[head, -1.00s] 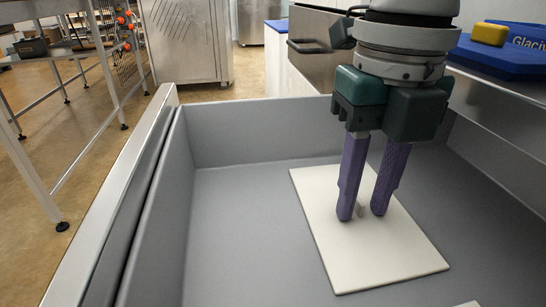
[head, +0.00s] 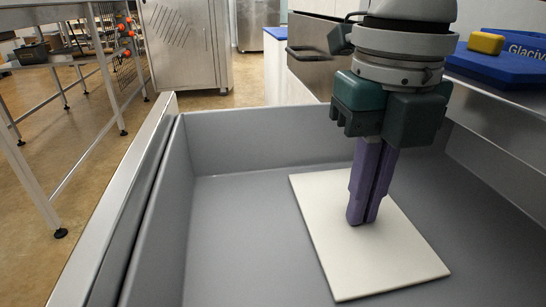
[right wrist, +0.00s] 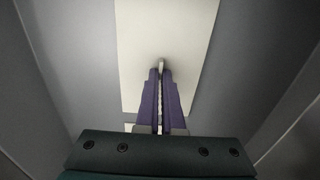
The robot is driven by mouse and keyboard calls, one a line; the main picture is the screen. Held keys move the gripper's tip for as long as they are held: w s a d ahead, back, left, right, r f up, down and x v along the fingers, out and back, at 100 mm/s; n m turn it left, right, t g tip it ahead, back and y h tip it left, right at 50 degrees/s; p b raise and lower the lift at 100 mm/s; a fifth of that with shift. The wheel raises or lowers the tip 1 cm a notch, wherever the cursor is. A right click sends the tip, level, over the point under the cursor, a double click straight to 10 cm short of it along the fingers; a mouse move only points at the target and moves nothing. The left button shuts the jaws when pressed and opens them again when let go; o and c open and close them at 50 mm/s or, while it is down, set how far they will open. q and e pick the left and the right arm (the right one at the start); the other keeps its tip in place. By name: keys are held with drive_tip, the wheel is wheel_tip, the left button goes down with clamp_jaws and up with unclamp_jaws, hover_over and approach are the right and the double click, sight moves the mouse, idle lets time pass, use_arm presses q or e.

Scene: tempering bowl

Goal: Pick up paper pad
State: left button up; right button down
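The paper pad (head: 385,255) is a flat off-white rectangle lying in a grey open drawer (head: 235,245); it also fills the upper middle of the right wrist view (right wrist: 190,30). My right gripper (head: 364,222) points down over the pad's middle, its purple fingers nearly together. In the right wrist view, a small pale tab (right wrist: 162,65) stands up from the pad between the fingertips, and the fingers are closed on it. The pad looks flat, and I see no clear gap under it. My left gripper is not in view.
The drawer's walls stand around the pad, with bare floor to its left. A blue board (head: 500,62) with a yellow block (head: 486,43) lies on the surface at upper right. A metal rack (head: 80,110) stands at left beyond the drawer.

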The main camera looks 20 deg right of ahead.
wheel_tip(320, 180, up, 37)
drive_tip(key=p, duration=2.9)
